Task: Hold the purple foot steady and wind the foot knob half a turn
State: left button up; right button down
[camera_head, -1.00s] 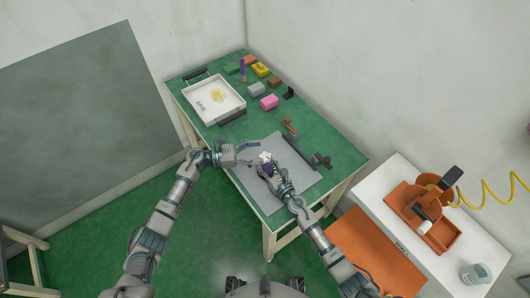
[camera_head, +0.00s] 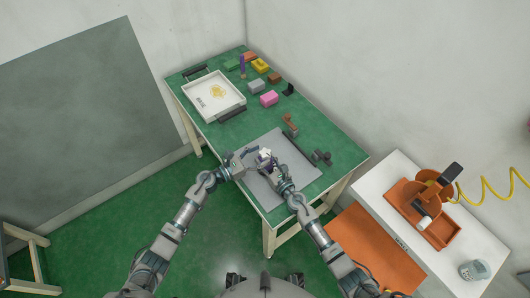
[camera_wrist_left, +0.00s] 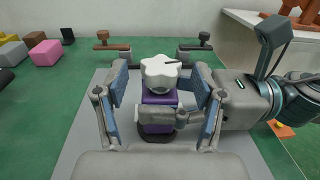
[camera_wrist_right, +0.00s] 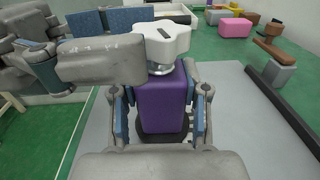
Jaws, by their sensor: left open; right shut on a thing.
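The purple foot (camera_wrist_right: 165,98) stands upright on a dark round base on the grey mat (camera_head: 262,187). The white lobed foot knob (camera_wrist_right: 160,42) sits on top, with a dark mark on its upper face. My right gripper (camera_wrist_right: 160,108) is shut on the purple foot, a finger on each side. My left gripper (camera_wrist_left: 160,84) is open, its fingers on either side of the knob with gaps to it. In the left wrist view the knob (camera_wrist_left: 160,72) shows fully, while my right gripper hides part of the foot (camera_wrist_left: 158,112).
A brown-topped piece (camera_head: 290,125) and a dark-topped piece (camera_head: 322,157) stand along the mat's far right side. A white tray (camera_head: 204,115) and several coloured blocks, including a pink one (camera_head: 269,98), are farther back. A white side table (camera_head: 385,195) stands right.

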pick_arm(q)
jog(key=shift+x, duration=1.3)
jog(key=c, duration=1.2)
jog(key=shift+o, duration=0.2)
jog(key=shift+w+a+m+g+h, duration=0.15)
jog(key=shift+m+g+h, duration=0.35)
jog(key=shift+m+g, duration=0.35)
jog(key=shift+f+m+g+h, duration=0.1)
jog(key=shift+m+g+h, duration=0.6)
jog(key=shift+g, duration=0.85)
pick_arm(e)
jog(key=shift+f, duration=0.1)
pick_arm(q)
jog(key=o, duration=1.2)
jog(key=shift+c, duration=0.2)
